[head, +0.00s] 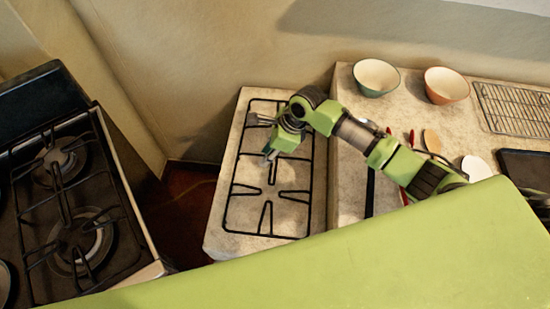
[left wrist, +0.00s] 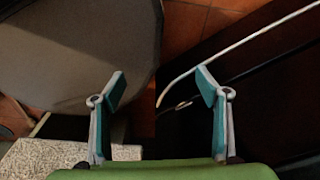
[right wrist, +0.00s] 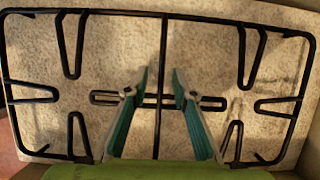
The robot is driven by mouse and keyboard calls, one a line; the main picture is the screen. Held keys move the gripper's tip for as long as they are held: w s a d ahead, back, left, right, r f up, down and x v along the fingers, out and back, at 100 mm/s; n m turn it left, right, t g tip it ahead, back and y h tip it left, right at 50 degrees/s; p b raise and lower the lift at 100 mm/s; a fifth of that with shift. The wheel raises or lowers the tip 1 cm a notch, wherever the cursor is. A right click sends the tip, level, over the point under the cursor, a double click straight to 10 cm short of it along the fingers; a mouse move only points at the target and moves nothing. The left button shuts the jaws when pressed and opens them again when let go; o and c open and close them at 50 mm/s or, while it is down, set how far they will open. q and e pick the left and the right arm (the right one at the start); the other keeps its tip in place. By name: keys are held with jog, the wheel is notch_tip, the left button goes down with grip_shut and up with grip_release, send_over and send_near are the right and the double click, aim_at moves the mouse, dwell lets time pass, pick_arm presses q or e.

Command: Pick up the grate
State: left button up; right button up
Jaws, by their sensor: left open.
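The grate (head: 228,206) is a black wire frame with inward prongs, lying flat on a pale speckled counter block. It fills most of the right wrist view (right wrist: 240,25). My right gripper (head: 262,137) is over the middle of the grate; in the right wrist view (right wrist: 162,82) its fingers are apart, one on each side of the central bar, with gaps visible. Whether they touch the grate or how high they are cannot be told. My left gripper (left wrist: 160,80) is open and empty, and is outside the head view.
A stove (head: 70,200) stands at left across a dark gap. Right of the grate, the counter holds a green bowl (head: 376,77), an orange bowl (head: 446,85), utensils, a wire rack (head: 515,108) and a dark tray (head: 527,168). The wall rises behind.

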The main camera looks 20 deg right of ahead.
jog(key=shift+x, duration=0.8)
grip_shut()
jog(key=shift+w+r, duration=0.15)
